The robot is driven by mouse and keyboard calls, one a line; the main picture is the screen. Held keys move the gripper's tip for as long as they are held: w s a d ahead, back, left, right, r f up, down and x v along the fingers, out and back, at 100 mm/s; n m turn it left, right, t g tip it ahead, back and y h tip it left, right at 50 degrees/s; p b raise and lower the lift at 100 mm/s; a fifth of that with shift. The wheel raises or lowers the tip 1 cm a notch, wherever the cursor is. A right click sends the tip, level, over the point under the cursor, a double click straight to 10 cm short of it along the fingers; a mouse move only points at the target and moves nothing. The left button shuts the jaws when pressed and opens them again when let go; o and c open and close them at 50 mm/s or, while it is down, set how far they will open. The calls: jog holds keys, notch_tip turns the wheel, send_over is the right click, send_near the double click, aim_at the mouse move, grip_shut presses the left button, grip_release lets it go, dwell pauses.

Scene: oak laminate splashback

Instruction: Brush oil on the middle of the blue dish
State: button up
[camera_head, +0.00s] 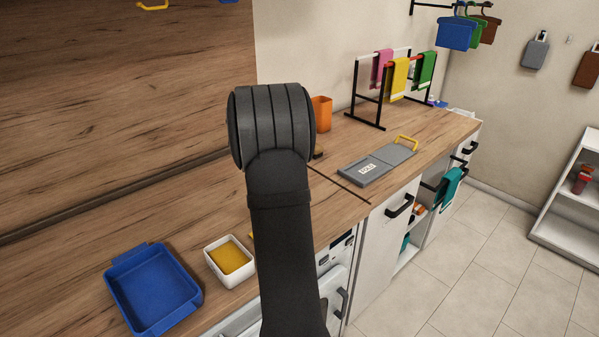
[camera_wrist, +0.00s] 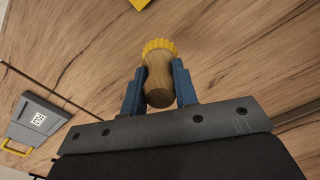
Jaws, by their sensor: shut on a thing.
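The blue dish (camera_head: 152,292) is at the lower left of the head view, on the wooden counter, and looks empty. A white square bowl (camera_head: 211,264) holding yellow oil (camera_head: 229,257) stands to its right. In the wrist view my gripper (camera_wrist: 158,85) is shut on the brush (camera_wrist: 159,80), with blue fingers on both sides of its wooden handle. The brush's yellow end points away from the gripper, above the counter. In the head view my arm hides most or all of the gripper and brush. The blue dish is not in the wrist view.
A grey board (camera_head: 377,163) with a yellow handle lies on the counter to the right; it also shows in the wrist view (camera_wrist: 38,122). An orange cup (camera_head: 321,112) and a towel rack (camera_head: 382,88) stand behind. A yellow piece (camera_wrist: 139,4) shows at the wrist view's top edge.

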jog(key=s+a+r+n, duration=0.2)
jog(key=s+a+n, duration=0.3)
jog(key=s+a, duration=1)
jog(key=s+a+n, duration=0.3)
jog(key=s+a, duration=0.1)
jog(key=s, duration=0.4)
jog(key=s+a+n, duration=0.2)
jog(key=s+a, duration=0.1)
jog(key=s, duration=0.6)
jog(key=shift+w+f, duration=0.2)
jog(key=shift+f, duration=2.65)
jog(key=shift+f, duration=0.35)
jog(key=shift+a, duration=0.1)
jog(key=shift+w+a, duration=0.6)
jog(key=shift+a, duration=0.2)
jog(key=shift+w+a, duration=0.6)
jog(key=shift+a, duration=0.25)
jog(key=shift+a, duration=0.1)
